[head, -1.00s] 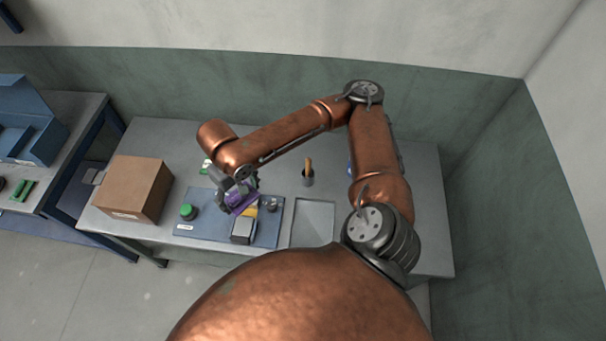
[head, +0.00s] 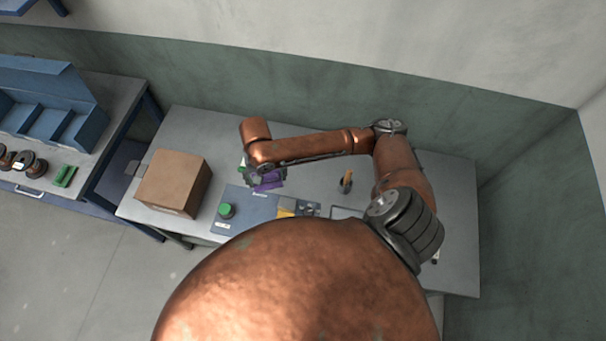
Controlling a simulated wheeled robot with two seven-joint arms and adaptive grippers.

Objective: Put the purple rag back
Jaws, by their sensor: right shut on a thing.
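The purple rag (head: 268,181) is at my right gripper (head: 262,180), above the far part of the blue mat (head: 235,197) on the grey table. My right gripper is shut on the rag; its fingers are small and partly hidden by the wrist. I cannot tell whether the rag touches the mat. My left gripper is not in view.
A brown cardboard box (head: 173,182) stands left of the mat. A green-topped item (head: 226,210) and a yellow item (head: 285,212) are on the mat. A dark cup with an orange handle (head: 346,182) stands to the right. A blue bin (head: 45,112) and copper spools (head: 28,163) are on the left bench (head: 100,125).

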